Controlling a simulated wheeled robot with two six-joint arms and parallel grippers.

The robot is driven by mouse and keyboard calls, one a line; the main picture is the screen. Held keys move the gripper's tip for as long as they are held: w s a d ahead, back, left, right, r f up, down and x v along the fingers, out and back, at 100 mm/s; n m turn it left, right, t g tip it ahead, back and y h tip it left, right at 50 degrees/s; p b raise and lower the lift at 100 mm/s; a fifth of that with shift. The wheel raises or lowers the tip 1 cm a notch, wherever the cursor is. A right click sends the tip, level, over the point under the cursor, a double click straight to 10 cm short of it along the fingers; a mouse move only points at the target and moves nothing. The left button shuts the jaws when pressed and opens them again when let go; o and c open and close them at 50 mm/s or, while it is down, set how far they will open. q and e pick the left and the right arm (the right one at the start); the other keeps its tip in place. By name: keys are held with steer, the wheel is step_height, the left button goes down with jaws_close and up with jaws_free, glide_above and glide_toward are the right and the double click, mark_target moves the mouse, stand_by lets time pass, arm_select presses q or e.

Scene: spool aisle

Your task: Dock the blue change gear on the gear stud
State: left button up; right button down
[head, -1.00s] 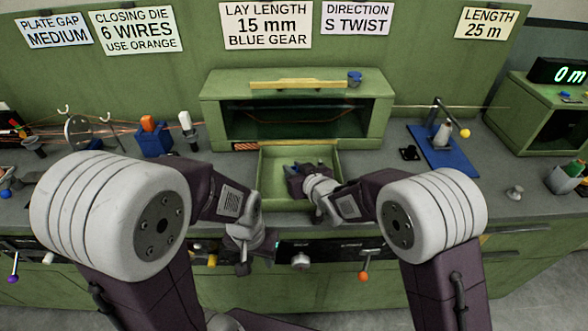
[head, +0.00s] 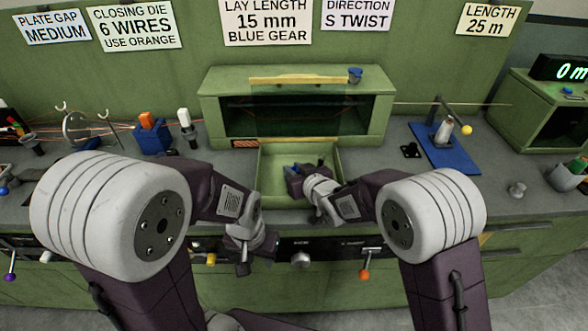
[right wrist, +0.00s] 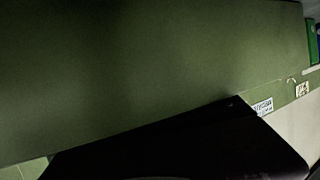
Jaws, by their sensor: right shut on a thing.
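My right gripper (head: 294,172) reaches down into an open green drawer (head: 265,192) below the cabinet. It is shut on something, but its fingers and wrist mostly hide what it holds. A small blue round piece (head: 355,74) sits on the cabinet's top at the right. I cannot make out the gear stud. My left gripper (head: 243,266) is lower, in front of the bench edge, left of the drawer; its jaws are too small to read. The right wrist view shows mostly green surface and a dark shape.
The green cabinet (head: 210,88) with a dark front opening stands behind the drawer. A blue-based stand (head: 452,158) is to its right. A blue holder (head: 152,141) with an orange piece is to the left. Knobs and an orange-tipped lever (head: 364,273) line the bench front.

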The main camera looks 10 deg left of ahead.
steer(key=shift+f, duration=0.15)
steer(key=c, duration=1.5)
jaws_free()
steer(key=shift+p+v, duration=0.75)
steer(key=shift+v, duration=4.8)
